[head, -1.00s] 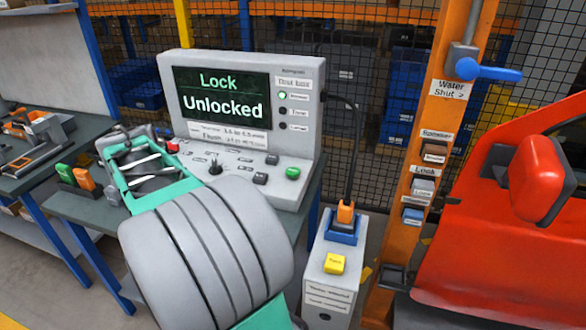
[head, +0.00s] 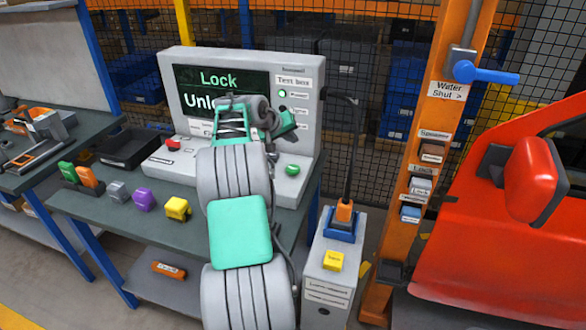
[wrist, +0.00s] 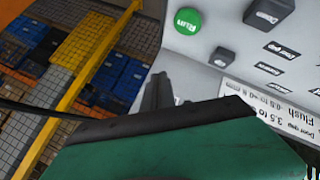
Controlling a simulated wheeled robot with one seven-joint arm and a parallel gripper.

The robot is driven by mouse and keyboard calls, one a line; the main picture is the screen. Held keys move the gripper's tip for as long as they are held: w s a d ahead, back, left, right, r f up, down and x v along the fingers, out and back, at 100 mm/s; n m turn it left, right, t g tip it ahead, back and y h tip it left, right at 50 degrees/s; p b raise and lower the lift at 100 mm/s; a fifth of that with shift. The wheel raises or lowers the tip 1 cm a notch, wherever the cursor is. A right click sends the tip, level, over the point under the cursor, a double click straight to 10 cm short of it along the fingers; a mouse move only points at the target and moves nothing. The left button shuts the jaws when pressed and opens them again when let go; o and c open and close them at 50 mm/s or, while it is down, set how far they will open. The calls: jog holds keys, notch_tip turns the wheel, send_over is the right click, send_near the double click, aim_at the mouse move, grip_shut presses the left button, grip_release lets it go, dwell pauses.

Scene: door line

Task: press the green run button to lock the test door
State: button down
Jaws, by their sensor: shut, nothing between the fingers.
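The green run button (head: 292,170) sits at the right end of the test box's sloping panel. In the wrist view the button (wrist: 187,21), marked "Run", shows near the top edge. My gripper (wrist: 156,88) is shut and empty, its dark fingers below and left of the button and apart from it in that picture. In the head view my arm reaches up in front of the test box (head: 308,120). Its screen (head: 187,82) reads "Lock" and the start of a second word, the rest hidden by my arm. The red door (head: 470,235) stands at the right.
A red button (head: 173,145) sits on the panel's left. Yellow (head: 177,208), purple (head: 145,200) and grey blocks lie on the bench (head: 110,225). A grey pedestal (head: 328,285) with a yellow button stands to the right. An orange post (head: 425,150) carries switches and a blue lever (head: 485,73).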

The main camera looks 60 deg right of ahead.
jog(key=b, duration=0.7)
send_over(292, 169)
notch_tip(292, 169, down, 8)
jog(key=shift+a+f, duration=0.1)
jog(key=shift+f, duration=0.3)
jog(key=shift+f, duration=0.15)
dwell(1.2)
jog(key=shift+w+f, duration=0.1)
jog(key=shift+f, duration=0.15)
jog(key=shift+f+b, duration=0.3)
jog(key=shift+f, duration=0.3)
dwell(0.8)
jog(key=shift+r+p, duration=0.75)
jog(key=shift+r, duration=0.2)
jog(key=shift+r, duration=0.1)
